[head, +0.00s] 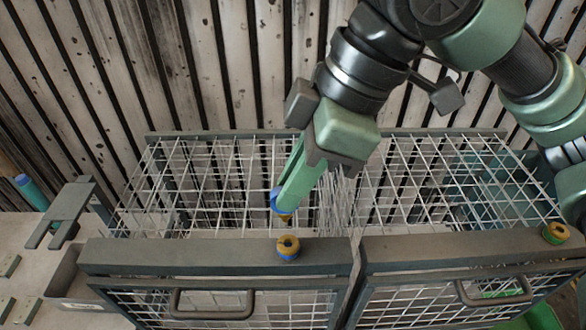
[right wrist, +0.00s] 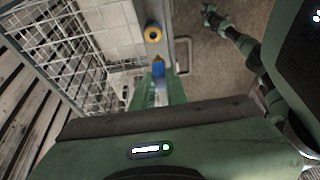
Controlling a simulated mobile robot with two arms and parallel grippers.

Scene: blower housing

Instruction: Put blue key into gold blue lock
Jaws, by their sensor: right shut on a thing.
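My right gripper (head: 281,200) reaches down from the upper right in the head view. It is shut on the blue key (head: 276,199), whose gold tip sticks out below the fingers. In the right wrist view the blue key (right wrist: 158,69) shows between the fingertips, gold end toward the lock. The gold blue lock (head: 288,248) sits on the front rail of the left cage, just below the key in the head view. It also shows in the right wrist view (right wrist: 153,33), apart from the key. My left gripper (right wrist: 208,9) is small in the right wrist view; its jaws are unclear.
A second gold lock (head: 555,233) sits on the right cage's rail. The wire mesh cages (head: 210,170) have handles on their fronts. A grey forked piece (head: 66,212) and a blue cylinder (head: 32,192) stand at the left. Slatted planks lie behind the cages.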

